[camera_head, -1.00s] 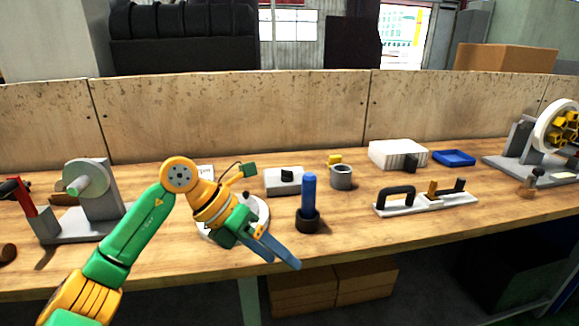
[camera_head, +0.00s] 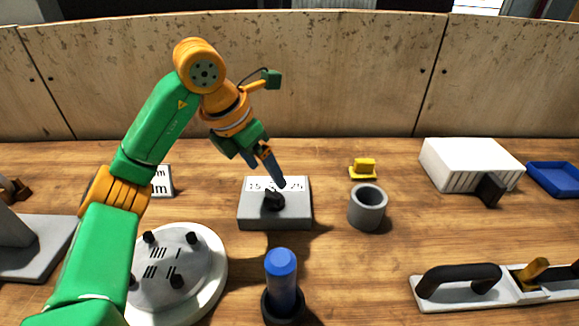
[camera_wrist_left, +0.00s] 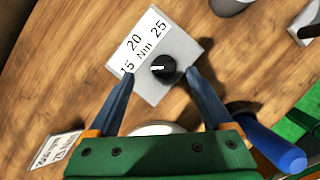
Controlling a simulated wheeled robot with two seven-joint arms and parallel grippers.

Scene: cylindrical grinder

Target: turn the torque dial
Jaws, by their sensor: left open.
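The torque dial is a black knob (camera_head: 274,201) on a grey box (camera_head: 262,218) with a white label of numbers on top. In the left wrist view the knob (camera_wrist_left: 164,68) has a white mark, and the label (camera_wrist_left: 143,42) reads 15, 20, 25 and Nm. My left gripper (camera_head: 277,184) is above and just behind the knob, with its fingers pointing down. In the left wrist view its two blue fingers (camera_wrist_left: 161,72) are spread, one on each side of the knob, and nothing is held. I cannot tell whether they touch it. My right gripper is not in view.
A blue-handled tool (camera_head: 281,285) stands upright in front of the box. A grey cup (camera_head: 367,207) is to its right, with a yellow piece (camera_head: 363,169) behind. A round white fixture (camera_head: 208,295) is at front left. A white slotted block (camera_head: 470,163) is at right.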

